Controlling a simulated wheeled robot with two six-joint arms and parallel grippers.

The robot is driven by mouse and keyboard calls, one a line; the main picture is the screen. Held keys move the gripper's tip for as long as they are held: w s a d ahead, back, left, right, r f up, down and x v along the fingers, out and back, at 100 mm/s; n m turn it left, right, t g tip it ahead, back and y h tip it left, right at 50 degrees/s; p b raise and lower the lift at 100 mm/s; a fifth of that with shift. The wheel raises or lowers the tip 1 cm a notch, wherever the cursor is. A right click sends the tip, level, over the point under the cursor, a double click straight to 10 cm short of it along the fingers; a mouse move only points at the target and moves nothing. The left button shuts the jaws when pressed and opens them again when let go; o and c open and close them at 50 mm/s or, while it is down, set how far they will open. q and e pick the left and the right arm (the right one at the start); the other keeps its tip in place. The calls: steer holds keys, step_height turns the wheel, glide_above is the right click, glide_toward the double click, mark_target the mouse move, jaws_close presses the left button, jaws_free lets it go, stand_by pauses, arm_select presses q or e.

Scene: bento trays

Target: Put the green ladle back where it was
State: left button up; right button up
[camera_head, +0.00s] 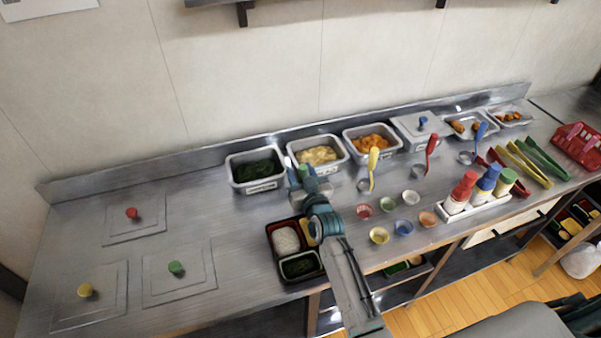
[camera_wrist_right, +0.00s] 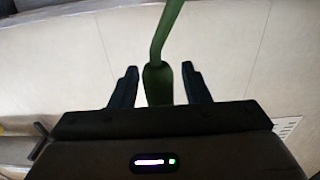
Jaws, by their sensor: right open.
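The green ladle's handle (camera_wrist_right: 157,85) stands between the two fingers of my right gripper (camera_wrist_right: 159,80) in the right wrist view, with a gap on each side. The gripper is open. In the head view my right gripper (camera_head: 300,180) is at the front of the steel pans, beside the pan of pale yellow food (camera_head: 318,142). The yellow ladle (camera_head: 373,164), red ladle (camera_head: 431,148) and blue ladle (camera_head: 480,134) stand in a row to the right. My left gripper is not in view.
A pan of dark greens (camera_head: 231,172) stands left of my gripper. A bento tray (camera_head: 270,240) with rice and greens lies beside my right arm. Several small cups (camera_head: 403,227), a bottle rack (camera_head: 478,208) and tongs (camera_head: 547,158) are to the right. Three knobbed lids (camera_head: 195,275) lie at left.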

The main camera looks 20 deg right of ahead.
steer(key=shift+s+r, duration=0.1)
steer(key=s+b, duration=0.2)
steer(key=s, duration=0.5)
steer(key=shift+s+b, duration=0.15)
steer(key=shift+b, duration=0.25)
steer(key=shift+d, duration=0.2)
